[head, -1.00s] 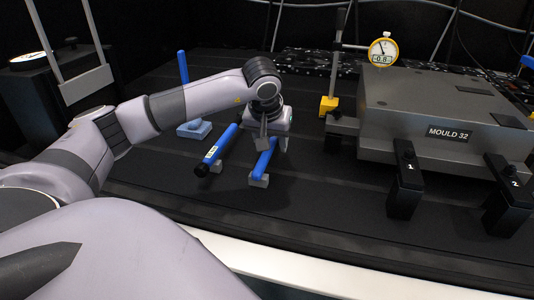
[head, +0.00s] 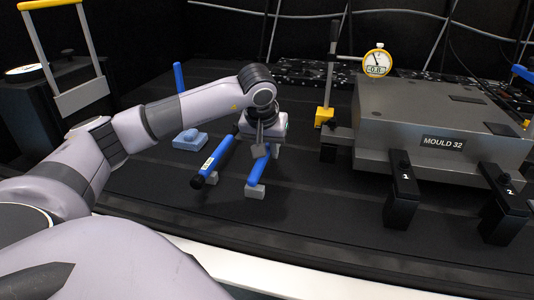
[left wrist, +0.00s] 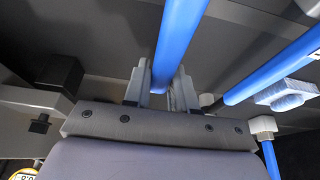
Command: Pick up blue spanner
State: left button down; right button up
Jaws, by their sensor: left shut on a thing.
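A blue spanner (head: 258,174) lies on small grey rests, its near end on one rest (head: 255,191). My left gripper (head: 266,150) reaches down over its far part and is shut on it. In the left wrist view the spanner's blue shaft (left wrist: 181,38) runs between the two grey fingers (left wrist: 160,86). I cannot tell whether it is lifted off its rests. My right gripper is not in view.
A blue bar with a black grip and a white label (head: 213,160) lies close on the left. A blue block (head: 190,138) with an upright stands behind it. The mould (head: 440,125), its black clamps (head: 402,190) and a dial gauge (head: 376,62) stand on the right.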

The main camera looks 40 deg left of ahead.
aim_at(268, 146)
pick_arm(q)
notch_tip(268, 146, up, 19)
jog(key=p, duration=0.1)
jog(key=shift+f+p, duration=0.15)
jog(key=shift+p, duration=0.2)
jog(key=c, duration=1.5)
grip_release()
grip_shut()
